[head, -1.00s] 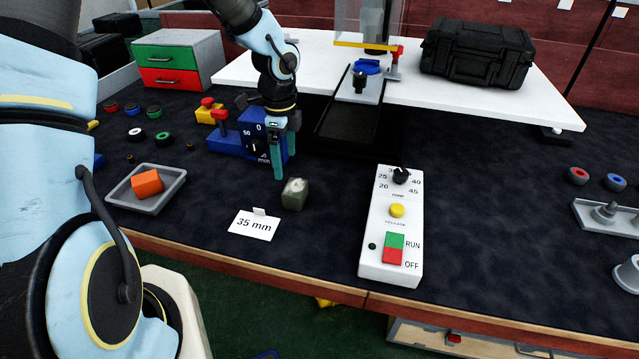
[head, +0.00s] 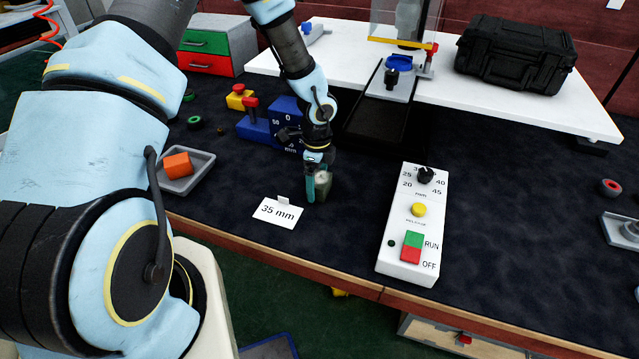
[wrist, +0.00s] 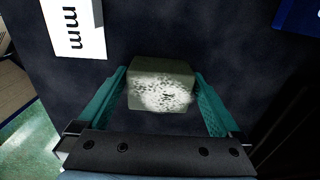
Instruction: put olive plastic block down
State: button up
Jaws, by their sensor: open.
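The olive plastic block (head: 323,184) stands on the dark mat just behind the 35 mm card, with a pale speckled patch on its upper face. It also shows in the wrist view (wrist: 160,72). My gripper (head: 318,186) is down at the block. In the wrist view its two green fingers (wrist: 161,95) are open, one on each side of the block, with a small gap visible at least on the left. The fingers partly hide the block in the head view.
The 35 mm card (head: 278,212) stands in front of the block. A white control box (head: 412,230) is to the right. A grey tray (head: 203,172) with an orange block (head: 178,166) is to the left. A blue gauge (head: 285,122) stands behind my gripper. The mat between block and control box is clear.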

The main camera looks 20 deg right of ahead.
jog(key=shift+r, duration=0.1)
jog(key=c, duration=1.3)
